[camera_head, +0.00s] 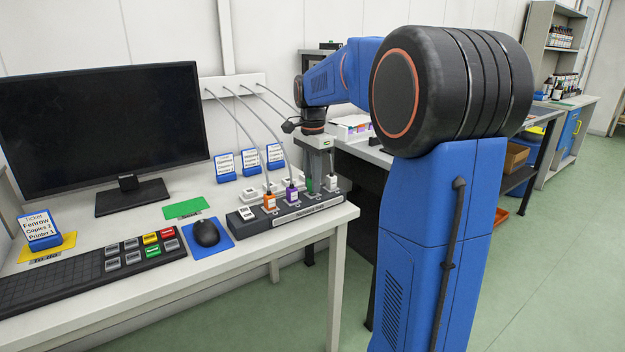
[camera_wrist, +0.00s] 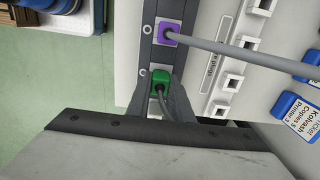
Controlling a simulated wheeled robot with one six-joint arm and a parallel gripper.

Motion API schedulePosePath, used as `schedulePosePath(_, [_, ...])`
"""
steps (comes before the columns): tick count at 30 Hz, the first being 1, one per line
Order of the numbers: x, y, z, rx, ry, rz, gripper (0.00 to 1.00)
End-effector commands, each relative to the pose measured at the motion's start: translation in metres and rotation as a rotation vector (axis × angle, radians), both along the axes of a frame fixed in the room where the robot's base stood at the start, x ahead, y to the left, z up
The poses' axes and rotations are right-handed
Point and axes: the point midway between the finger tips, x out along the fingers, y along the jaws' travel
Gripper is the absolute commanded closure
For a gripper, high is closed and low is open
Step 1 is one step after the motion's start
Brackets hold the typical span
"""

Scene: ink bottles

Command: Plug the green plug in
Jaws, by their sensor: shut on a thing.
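My gripper (camera_head: 320,168) points down over the right part of a dark socket strip (camera_head: 283,224) on the desk. It is shut on the green plug (camera_head: 309,185), whose cable runs up from it. In the wrist view the green plug (camera_wrist: 161,76) lies between my fingers (camera_wrist: 162,98), over the strip (camera_wrist: 147,50) and in line with the purple plug (camera_wrist: 168,33). Whether the green plug sits in its socket or just above it I cannot tell. The orange plug (camera_head: 269,201) and the purple plug (camera_head: 291,195) stand upright in the strip to the left.
A white block with several sockets (camera_wrist: 235,82) lies beside the strip. Cables run to a wall panel (camera_head: 236,85). A mouse (camera_head: 206,232), keyboard (camera_head: 90,274), monitor (camera_head: 100,130) and blue ticket stands (camera_head: 250,163) occupy the desk.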

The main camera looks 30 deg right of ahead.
Motion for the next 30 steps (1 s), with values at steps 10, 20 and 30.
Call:
schedulePosePath(10, [0.0002, 0.0, -0.0003, 0.0, -0.001, 0.0, 0.98])
schedulePosePath(20, [0.0002, -0.0001, -0.0026, 0.0, -0.001, 0.0, 0.98])
schedulePosePath(30, [0.0005, -0.0002, -0.0061, 0.0, -0.001, 0.0, 0.98])
